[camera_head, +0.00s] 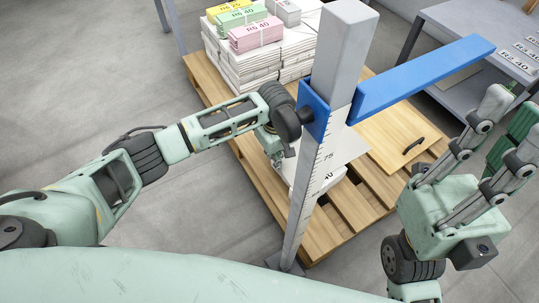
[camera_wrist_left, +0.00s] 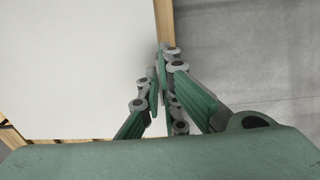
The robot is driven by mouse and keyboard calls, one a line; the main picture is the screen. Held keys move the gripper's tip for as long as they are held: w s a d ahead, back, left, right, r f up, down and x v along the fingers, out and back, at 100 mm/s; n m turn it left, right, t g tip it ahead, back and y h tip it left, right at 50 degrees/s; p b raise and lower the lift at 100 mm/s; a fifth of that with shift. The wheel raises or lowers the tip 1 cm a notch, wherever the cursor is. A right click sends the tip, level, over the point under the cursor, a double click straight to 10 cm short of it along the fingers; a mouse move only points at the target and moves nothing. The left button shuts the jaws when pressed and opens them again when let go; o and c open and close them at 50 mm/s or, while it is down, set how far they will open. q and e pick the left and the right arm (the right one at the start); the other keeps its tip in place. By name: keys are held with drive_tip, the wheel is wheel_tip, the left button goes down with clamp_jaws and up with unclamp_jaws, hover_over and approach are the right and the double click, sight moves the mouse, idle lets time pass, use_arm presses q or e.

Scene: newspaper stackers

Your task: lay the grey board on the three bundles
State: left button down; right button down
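My left gripper (camera_head: 278,150) is low beside the upright post, at a pale grey-white flat surface (camera_head: 345,147) over the pallet. In the left wrist view my left gripper (camera_wrist_left: 160,68) has its fingertips close together at the right edge of a plain pale surface (camera_wrist_left: 75,70). I cannot tell whether they pinch it, or whether it is the grey board or a bundle top. Printed labels show beside the post, partly hidden. Yellow (camera_head: 229,7), green (camera_head: 241,17) and pink (camera_head: 256,34) bundles lie on white stacks. My right gripper (camera_head: 497,135) is open and empty, fingers up.
The grey post (camera_head: 340,50) with a blue arm (camera_head: 425,77) stands close in front, blocking part of the view. A wooden panel with a black handle (camera_head: 412,146) lies on the pallet (camera_head: 323,236). A grey table (camera_head: 455,18) stands at the back right. Floor at left is clear.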

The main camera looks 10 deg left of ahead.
use_arm(q)
drive_tip(key=shift+d, duration=0.15)
drive_tip(key=shift+s+d+r+p, duration=0.1)
drive_tip(key=shift+r+p, duration=0.1)
drive_tip(key=shift+p, duration=0.35)
wheel_tip(320, 180, down, 8)
drive_tip(key=b, duration=0.1)
drive_tip(key=shift+b, duration=0.35)
drive_tip(key=shift+s+f, duration=0.1)
drive_tip(key=shift+f, duration=0.5)
drive_tip(key=c, duration=2.4)
unclamp_jaws()
drive_tip(key=shift+c, duration=0.2)
drive_tip(key=o, duration=0.6)
wheel_tip(320, 180, up, 12)
drive_tip(key=shift+s, duration=0.1)
